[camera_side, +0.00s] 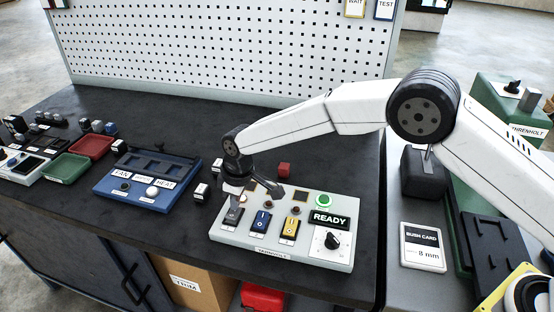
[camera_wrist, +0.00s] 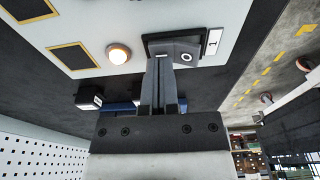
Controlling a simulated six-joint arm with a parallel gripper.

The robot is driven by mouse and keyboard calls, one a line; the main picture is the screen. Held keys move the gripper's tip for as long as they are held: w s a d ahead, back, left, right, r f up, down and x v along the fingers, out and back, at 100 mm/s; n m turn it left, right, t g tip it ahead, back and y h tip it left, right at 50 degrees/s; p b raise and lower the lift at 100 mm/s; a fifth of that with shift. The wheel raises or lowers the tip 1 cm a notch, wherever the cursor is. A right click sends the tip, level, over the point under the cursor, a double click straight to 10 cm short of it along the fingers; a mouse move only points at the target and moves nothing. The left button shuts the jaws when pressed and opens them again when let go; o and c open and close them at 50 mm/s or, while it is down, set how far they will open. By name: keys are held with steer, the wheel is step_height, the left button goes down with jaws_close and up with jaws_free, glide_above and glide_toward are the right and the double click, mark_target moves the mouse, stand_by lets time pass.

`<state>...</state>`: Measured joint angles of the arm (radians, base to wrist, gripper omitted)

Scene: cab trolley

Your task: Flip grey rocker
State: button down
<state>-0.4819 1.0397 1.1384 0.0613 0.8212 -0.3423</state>
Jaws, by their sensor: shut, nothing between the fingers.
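The grey rocker (camera_side: 233,216) is at the left end of the front row on the white control panel (camera_side: 212,236). In the wrist view the grey rocker (camera_wrist: 176,46) sits in a black frame, and a round "O" mark shows on its face. My gripper (camera_side: 234,198) is shut and empty, pointing down over the panel's left end. In the wrist view my gripper (camera_wrist: 161,58) has its tips at the rocker's near edge and overlaps it in the picture. I cannot tell whether they touch.
A blue rocker (camera_side: 260,222) and a yellow rocker (camera_side: 290,228) stand to the right. Behind them are a lit green button (camera_side: 324,200) and a READY display (camera_side: 328,219); a black knob (camera_side: 332,241) is at front right. A lamp (camera_wrist: 118,55) glows near the grey rocker.

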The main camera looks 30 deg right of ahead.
mark_target(240, 208)
steer(key=shift+r, duration=3.5)
steer(key=s+d+r+m, duration=0.1)
steer(key=s+d+m, duration=0.15)
steer(key=d, duration=0.35)
steer(key=s+d+r+m+t, duration=0.1)
steer(key=s+d, duration=0.2)
steer(key=d, duration=0.3)
steer(key=s+d+r+m, duration=0.1)
steer(key=s+d, duration=0.2)
steer(key=d, duration=0.4)
steer(key=s+d+m, duration=0.2)
steer(key=s+d, duration=0.3)
steer(key=s, duration=0.3)
steer(key=s+d+f+m+h, duration=0.1)
steer(key=s+d+m, duration=0.1)
steer(key=s+d, duration=0.3)
steer(key=s, duration=0.4)
steer(key=shift+f, duration=0.25)
